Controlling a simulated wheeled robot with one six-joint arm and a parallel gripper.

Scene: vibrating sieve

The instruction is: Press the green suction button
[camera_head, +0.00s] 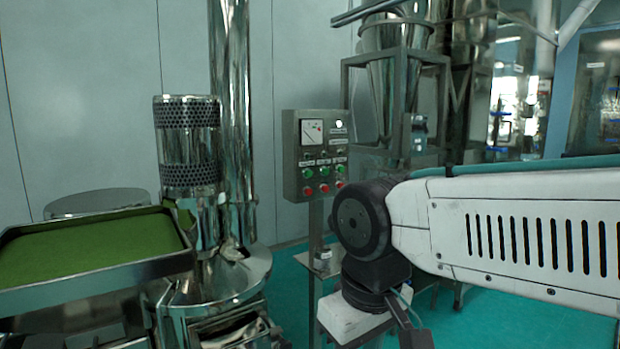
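A grey metal control box (293,158) stands on a post in the middle of the view. Its face has a white dial gauge at the upper left, a row of green buttons (324,171) and a row of red buttons (324,187) below them. The labels are too small to read, so I cannot tell which green button is for suction. My gripper (408,322) is at the lower middle right, below and to the right of the box, pointing down and apart from it. Its fingertips are cut off by the bottom edge, so its opening does not show.
A tray of green powder (95,252) is at the left. Beside it stands a shiny metal sieve machine (222,275) with a perforated cylinder (188,145). A metal hopper on a frame (395,100) is behind the box to the right. Some teal floor (470,318) is clear.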

